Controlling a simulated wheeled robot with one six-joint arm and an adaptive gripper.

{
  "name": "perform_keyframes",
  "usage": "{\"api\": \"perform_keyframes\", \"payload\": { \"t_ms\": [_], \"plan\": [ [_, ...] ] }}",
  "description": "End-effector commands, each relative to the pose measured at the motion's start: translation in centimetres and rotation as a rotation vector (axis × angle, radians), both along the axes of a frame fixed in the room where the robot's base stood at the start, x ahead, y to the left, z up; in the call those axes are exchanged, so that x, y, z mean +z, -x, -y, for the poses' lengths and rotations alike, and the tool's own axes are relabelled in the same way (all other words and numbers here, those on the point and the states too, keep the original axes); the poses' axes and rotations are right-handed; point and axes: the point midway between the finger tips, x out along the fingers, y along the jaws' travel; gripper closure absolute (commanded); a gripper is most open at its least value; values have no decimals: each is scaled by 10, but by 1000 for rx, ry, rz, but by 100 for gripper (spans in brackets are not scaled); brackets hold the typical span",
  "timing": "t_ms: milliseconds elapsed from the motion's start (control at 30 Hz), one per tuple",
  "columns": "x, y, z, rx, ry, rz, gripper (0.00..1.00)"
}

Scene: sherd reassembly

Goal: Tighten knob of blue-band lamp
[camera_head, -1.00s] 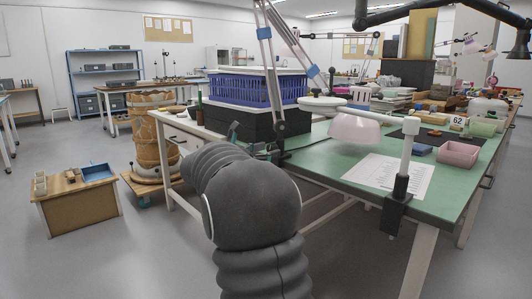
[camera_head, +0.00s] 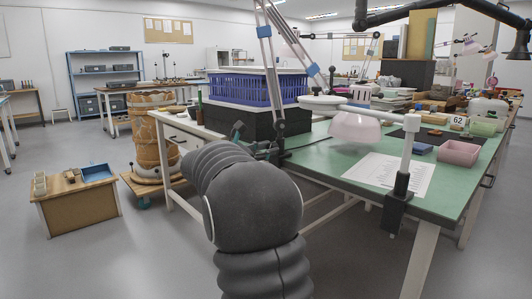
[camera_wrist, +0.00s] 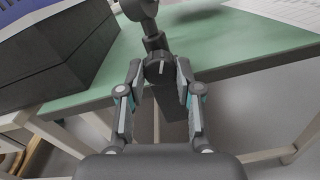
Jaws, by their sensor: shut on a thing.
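The blue-band lamp has a thin grey arm with blue bands (camera_head: 312,71), rising from the near edge of the green table. A pink shade (camera_head: 355,127) hangs over the table and seems to be at the end of this arm. In the wrist view the dark round knob (camera_wrist: 158,68), with a pale line on its face, sits on the lamp's clamp at the table edge. My gripper (camera_wrist: 160,77) has a finger on each side of the knob and is shut on it.
A blue-purple crate (camera_head: 255,88) on a black box stands left of the lamp. A white-armed lamp is clamped at the front edge by a black clamp (camera_head: 396,212). A paper sheet (camera_head: 390,174) and a pink tray (camera_head: 459,153) lie on the table (camera_head: 330,170).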

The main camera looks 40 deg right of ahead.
Motion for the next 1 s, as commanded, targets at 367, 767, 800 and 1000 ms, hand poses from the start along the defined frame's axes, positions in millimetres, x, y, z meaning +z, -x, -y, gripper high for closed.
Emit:
{"api": "perform_keyframes", "payload": {
  "t_ms": [367, 767, 800, 1000],
  "plan": [
    [0, 0, 0, 0, 1, 0, 40],
    [1, 0, -9, 2, 0, 0, 40],
    [1, 0, -14, 3, 0, 0, 40],
    [1, 1, -51, 5, 0, -1, 40]
  ]
}}
